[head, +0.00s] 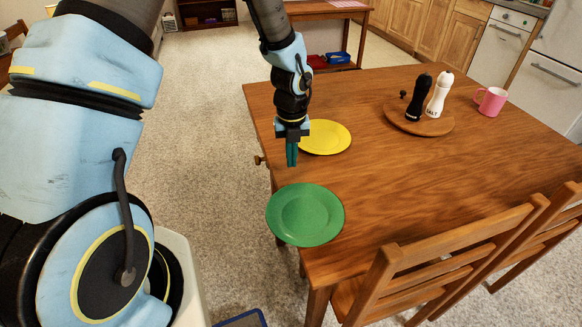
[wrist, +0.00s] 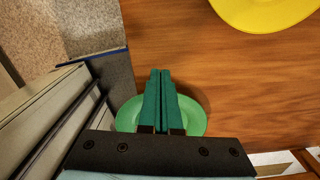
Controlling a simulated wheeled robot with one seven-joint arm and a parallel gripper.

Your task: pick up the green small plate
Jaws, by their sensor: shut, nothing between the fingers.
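The green small plate (head: 305,215) lies flat at the near left edge of the wooden table, its left part overhanging the edge. It also shows in the wrist view (wrist: 194,115), partly hidden behind the fingers. My gripper (head: 292,164) is shut and empty, pointing down above the table's left edge, beyond the plate in the head view. In the wrist view its two teal fingers (wrist: 163,72) are together, in front of the plate, and not touching it as far as I can tell.
A yellow plate (head: 325,137) lies just beyond my gripper. A round wooden board (head: 440,126) holds a black shaker (head: 418,98) and a white salt shaker (head: 438,95). A pink mug (head: 491,102) stands farther right. Wooden chairs (head: 440,250) stand along the near side. The table's middle is clear.

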